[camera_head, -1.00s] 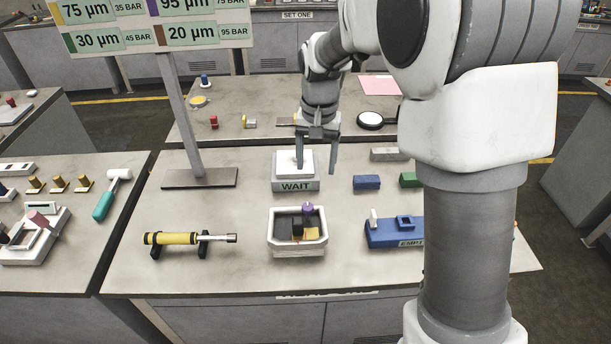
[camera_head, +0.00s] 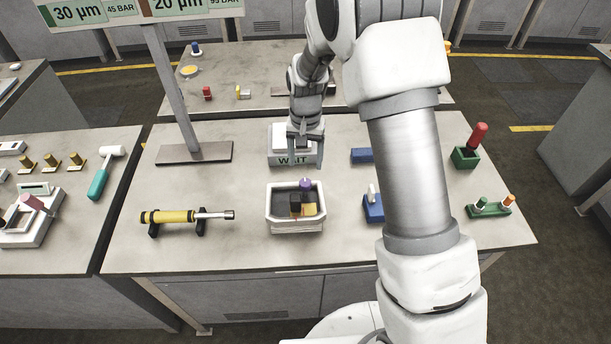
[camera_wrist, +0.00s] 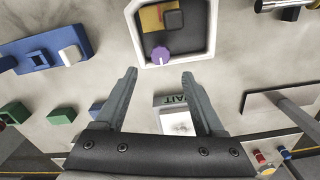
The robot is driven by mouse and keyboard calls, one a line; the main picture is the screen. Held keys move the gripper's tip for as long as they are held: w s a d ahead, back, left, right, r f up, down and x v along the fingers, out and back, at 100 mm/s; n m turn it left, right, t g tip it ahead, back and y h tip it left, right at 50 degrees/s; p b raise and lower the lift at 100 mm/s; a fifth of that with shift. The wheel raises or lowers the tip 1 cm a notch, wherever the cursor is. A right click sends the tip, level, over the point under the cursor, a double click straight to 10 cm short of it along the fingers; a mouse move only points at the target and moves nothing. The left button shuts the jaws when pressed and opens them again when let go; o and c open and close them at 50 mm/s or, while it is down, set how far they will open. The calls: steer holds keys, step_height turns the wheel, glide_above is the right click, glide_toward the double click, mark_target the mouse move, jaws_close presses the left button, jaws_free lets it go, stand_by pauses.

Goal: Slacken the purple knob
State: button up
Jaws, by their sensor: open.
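The purple knob (camera_head: 305,184) stands at the back edge of a white-rimmed tray (camera_head: 296,228) on the middle table. The tray also holds a black block (camera_head: 295,204) and a yellow piece (camera_head: 309,210). In the wrist view the knob (camera_wrist: 160,56) shows as a round purple cap with a pale mark, ahead of the fingertips and between their lines. My gripper (camera_wrist: 160,75) is open and empty. In the head view my gripper (camera_head: 305,160) hangs over the WAIT box, behind the knob and apart from it.
The white WAIT box (camera_head: 280,158) stands just behind the tray. A yellow cylinder tool (camera_head: 175,216) rests on black stands to the left. A blue fixture (camera_head: 373,212) is to the right, partly behind my arm. A sign post (camera_head: 172,90) rises at the back left.

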mark_target(306, 181)
step_height(306, 181, down, 8)
steer(key=shift+r+p, duration=0.15)
steer(key=shift+p, duration=0.25)
jaws_close()
